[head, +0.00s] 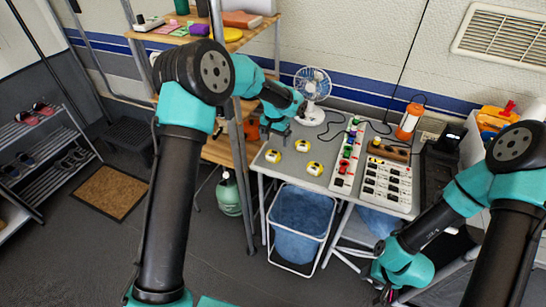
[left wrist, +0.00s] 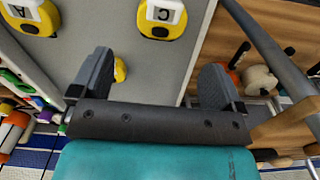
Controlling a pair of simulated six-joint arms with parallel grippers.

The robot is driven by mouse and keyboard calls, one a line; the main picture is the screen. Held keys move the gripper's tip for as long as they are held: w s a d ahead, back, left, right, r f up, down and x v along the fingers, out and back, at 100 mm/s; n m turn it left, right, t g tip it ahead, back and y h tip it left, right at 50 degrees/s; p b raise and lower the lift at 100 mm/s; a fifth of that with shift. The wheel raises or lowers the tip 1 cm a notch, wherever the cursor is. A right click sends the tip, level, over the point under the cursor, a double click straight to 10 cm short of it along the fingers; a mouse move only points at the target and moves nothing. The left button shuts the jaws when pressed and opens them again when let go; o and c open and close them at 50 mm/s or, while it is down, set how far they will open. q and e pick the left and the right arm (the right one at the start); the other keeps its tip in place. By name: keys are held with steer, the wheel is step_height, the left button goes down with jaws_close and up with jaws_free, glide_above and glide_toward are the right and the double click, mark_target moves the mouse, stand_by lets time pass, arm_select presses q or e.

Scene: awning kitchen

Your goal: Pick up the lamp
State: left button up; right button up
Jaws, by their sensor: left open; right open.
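The lamp appears to be the orange and white cylinder (head: 408,121) standing at the back right of the grey table, with a dark cable looped behind it. An orange and white object at the left edge of the left wrist view (left wrist: 12,132) looks like the same thing, partly cut off. My left gripper (head: 276,132) is over the table's back left corner, well left of the lamp. Its two fingers are apart and empty in the left wrist view (left wrist: 155,82). My right gripper (head: 384,290) is low, in front of the table, away from the lamp; its fingers are small and partly hidden.
Several yellow tape measures (head: 314,169) lie on the table's left part. A white fan (head: 313,84) stands behind them. A blue-lined bin (head: 300,222) stands below. A shelf post is left.

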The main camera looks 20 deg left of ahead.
mark_target(274, 152)
arm_select(q)
steer(key=shift+f, duration=1.35)
steer(key=shift+s+a+f, duration=0.1)
steer(key=shift+s+f, duration=0.05)
steer(key=shift+f, duration=1.2)
steer(key=shift+s+f, duration=0.15)
steer(key=shift+f, duration=1.15)
steer(key=shift+c, duration=0.2)
steer(key=c, duration=0.9)
steer(key=shift+r, duration=0.25)
